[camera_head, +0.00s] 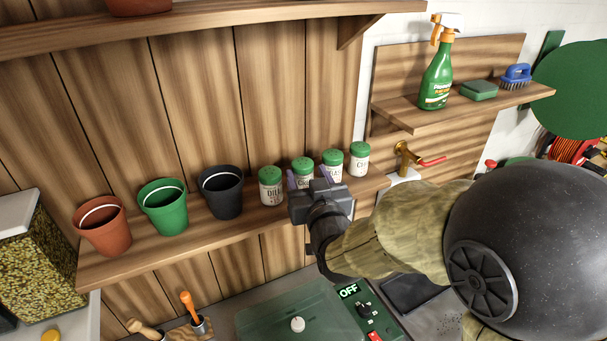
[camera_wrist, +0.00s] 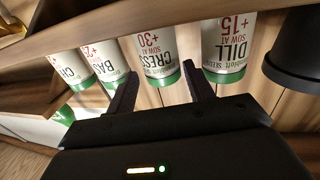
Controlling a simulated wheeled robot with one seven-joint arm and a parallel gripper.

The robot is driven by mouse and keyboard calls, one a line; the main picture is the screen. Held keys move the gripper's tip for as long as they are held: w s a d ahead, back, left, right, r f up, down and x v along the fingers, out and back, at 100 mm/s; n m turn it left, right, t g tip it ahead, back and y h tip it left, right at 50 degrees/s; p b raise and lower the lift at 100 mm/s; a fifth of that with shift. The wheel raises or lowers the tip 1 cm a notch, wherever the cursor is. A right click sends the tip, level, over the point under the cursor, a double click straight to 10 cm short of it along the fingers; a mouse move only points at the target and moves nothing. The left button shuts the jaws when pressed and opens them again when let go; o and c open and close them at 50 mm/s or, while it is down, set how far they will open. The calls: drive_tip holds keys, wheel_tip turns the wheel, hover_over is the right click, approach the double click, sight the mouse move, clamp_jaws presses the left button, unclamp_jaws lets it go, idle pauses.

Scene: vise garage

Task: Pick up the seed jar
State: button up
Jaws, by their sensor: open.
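Several white seed jars with green lids stand in a row on the wooden shelf (camera_head: 120,262). In the head view, from left, they are the DILL jar (camera_head: 270,188), the CRESS jar (camera_head: 302,164), a third jar (camera_head: 332,160) and a fourth jar (camera_head: 360,157). My gripper (camera_head: 309,180) is open in front of the CRESS jar and hides part of it. The wrist view shows the jars upside down. There the fingers (camera_wrist: 158,72) point at the CRESS jar (camera_wrist: 151,45), one to each side. The DILL jar (camera_wrist: 228,45) is right of them. Contact cannot be told.
A black pot (camera_head: 221,193), a green pot (camera_head: 164,207) and a terracotta pot (camera_head: 103,226) stand left of the jars. A brass tap (camera_head: 405,157) is to the right. A green box (camera_head: 290,316) lies on the bench below. An upper shelf (camera_head: 200,22) overhangs.

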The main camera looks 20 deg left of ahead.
sight(301, 165)
drive_tip(key=shift+w+a, duration=0.1)
drive_tip(key=shift+w+a+r+p, duration=0.15)
drive_tip(key=shift+w+a+p, duration=0.3)
drive_tip(key=shift+p, duration=0.45)
drive_tip(key=p+x, duration=0.2)
drive_tip(key=x, duration=0.1)
drive_tip(key=shift+w+a+f, duration=0.2)
drive_tip(key=shift+w+a, duration=0.05)
drive_tip(key=shift+c, duration=0.2)
drive_tip(key=c, duration=0.7)
